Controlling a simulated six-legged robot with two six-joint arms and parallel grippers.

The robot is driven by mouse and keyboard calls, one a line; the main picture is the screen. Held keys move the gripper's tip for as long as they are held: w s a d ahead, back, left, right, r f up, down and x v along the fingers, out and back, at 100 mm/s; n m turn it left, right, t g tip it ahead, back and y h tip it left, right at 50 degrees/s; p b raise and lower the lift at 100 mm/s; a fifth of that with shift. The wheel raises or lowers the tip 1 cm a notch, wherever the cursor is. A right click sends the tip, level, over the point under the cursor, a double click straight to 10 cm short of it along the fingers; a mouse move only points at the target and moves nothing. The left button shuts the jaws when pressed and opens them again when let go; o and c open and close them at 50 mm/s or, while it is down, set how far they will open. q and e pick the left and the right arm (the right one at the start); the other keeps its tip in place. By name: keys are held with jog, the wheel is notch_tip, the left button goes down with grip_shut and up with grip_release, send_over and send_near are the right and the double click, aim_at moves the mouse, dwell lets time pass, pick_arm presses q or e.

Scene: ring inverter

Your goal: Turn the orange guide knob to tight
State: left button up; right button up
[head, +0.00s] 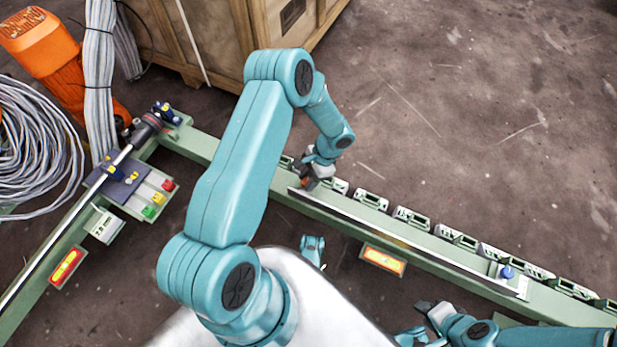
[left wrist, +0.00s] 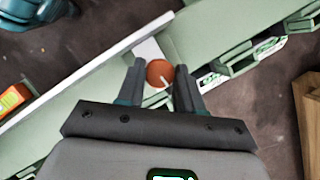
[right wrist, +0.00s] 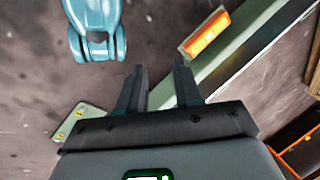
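The orange guide knob (left wrist: 160,73) is a round disc with a white pointer line, seen from above in the left wrist view. It sits on the green rail beside a pale plate. My left gripper (left wrist: 160,65) is open, with one finger on each side of the knob. The gaps there look very small; I cannot tell whether the fingers touch it. In the head view my left gripper (head: 308,184) covers most of the knob. My right gripper (right wrist: 160,63) is open and empty, away from the knob; it also shows low in the head view (head: 424,307). Any tight marking is not readable.
The green rail carries a long metal strip (head: 410,243), several pale clips, a blue knob (head: 507,271) and an orange-lit panel (head: 383,260). At left are cable coils (head: 35,145), an orange motor (head: 40,40) and coloured buttons (head: 158,198). A wooden crate (head: 170,35) stands behind.

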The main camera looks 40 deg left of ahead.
pick_arm(q)
jog(key=shift+o, duration=0.6)
jog(key=shift+r, duration=0.1)
jog(key=shift+w+r, duration=0.15)
jog(key=shift+r, duration=0.15)
jog(key=p+v, duration=0.6)
jog(key=v, duration=0.9)
jog(key=shift+r, duration=0.3)
pick_arm(e)
notch_tip(320, 180, up, 6)
jog(key=s+a, duration=0.1)
jog(key=s, duration=0.1)
jog(key=shift+f+g, duration=0.25)
jog(key=shift+g, duration=0.15)
jog(key=shift+s, duration=0.1)
